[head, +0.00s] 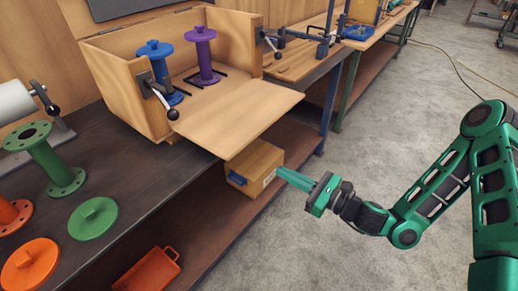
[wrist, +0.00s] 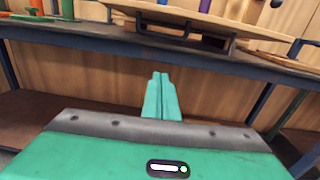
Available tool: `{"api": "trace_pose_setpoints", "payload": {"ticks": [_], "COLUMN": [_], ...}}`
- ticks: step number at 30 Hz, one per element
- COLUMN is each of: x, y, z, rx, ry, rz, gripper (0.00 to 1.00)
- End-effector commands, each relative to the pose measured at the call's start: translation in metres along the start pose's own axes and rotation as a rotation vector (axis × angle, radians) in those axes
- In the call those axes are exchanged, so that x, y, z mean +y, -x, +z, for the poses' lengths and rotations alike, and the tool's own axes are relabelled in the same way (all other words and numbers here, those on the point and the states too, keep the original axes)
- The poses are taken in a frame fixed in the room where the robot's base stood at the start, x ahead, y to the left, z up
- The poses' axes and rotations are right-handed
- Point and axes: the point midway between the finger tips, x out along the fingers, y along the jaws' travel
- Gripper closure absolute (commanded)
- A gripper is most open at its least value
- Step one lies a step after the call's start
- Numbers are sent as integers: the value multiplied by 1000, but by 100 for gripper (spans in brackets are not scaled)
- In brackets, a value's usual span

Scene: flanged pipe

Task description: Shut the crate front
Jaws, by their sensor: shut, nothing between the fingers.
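The wooden crate (head: 125,94) stands on the dark workbench. Its front panel (head: 225,112) is folded down flat, open, and juts past the bench's front edge. Inside are a blue flanged pipe (head: 155,65) and a purple flanged pipe (head: 204,58). A clamp with a black-knobbed lever (head: 158,96) sits at each side of the opening. My green gripper (head: 283,176) is shut and empty, below and in front of the lowered panel, near the lower shelf. The wrist view shows its closed fingers (wrist: 162,98), with the panel's underside (wrist: 205,22) above.
A cardboard box (head: 256,167) and an orange tray (head: 148,271) are on the lower shelf. A green flanged pipe (head: 49,158), a green disc (head: 93,217) and orange parts (head: 30,264) lie on the bench at left.

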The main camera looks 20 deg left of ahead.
Motion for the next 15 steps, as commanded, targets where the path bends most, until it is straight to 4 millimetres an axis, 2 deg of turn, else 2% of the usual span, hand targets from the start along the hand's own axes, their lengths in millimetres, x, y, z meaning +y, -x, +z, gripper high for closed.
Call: {"api": "trace_pose_setpoints", "payload": {"ticks": [4,8,15], "x": [-3,-3,-3], "y": [-5,-19,-62], "z": [-1,-1,0], "rx": [-8,-8,-9], "ry": [-35,-34,-30], "rz": [-20,-19,-16], "gripper": [100,100,100]}}
